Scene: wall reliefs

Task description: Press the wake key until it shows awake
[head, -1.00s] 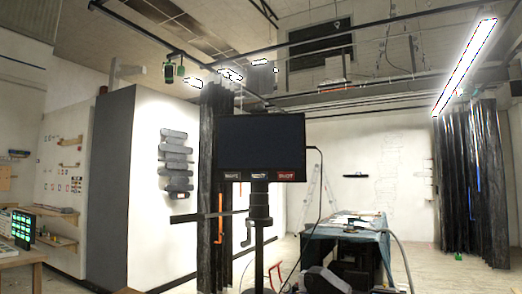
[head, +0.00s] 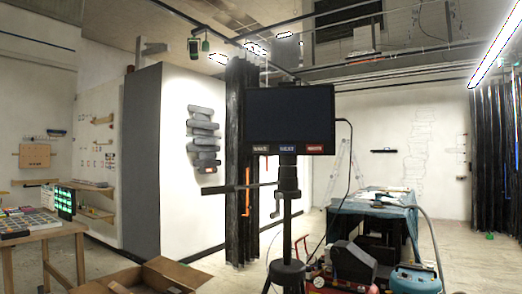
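A black monitor (head: 290,113) stands on a dark stand (head: 288,205) near the middle of the head view. Its screen is dark and shows no picture. The lettering is too small to read, so I cannot tell which is the wake key. My gripper is not in view.
An open cardboard box (head: 165,274) lies at bottom left beside a wooden table (head: 40,232). A black case (head: 352,262) and a teal machine (head: 415,279) with a hose stand right of the stand. A cloth-covered table (head: 377,205) is behind. Bare floor shows left of the stand.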

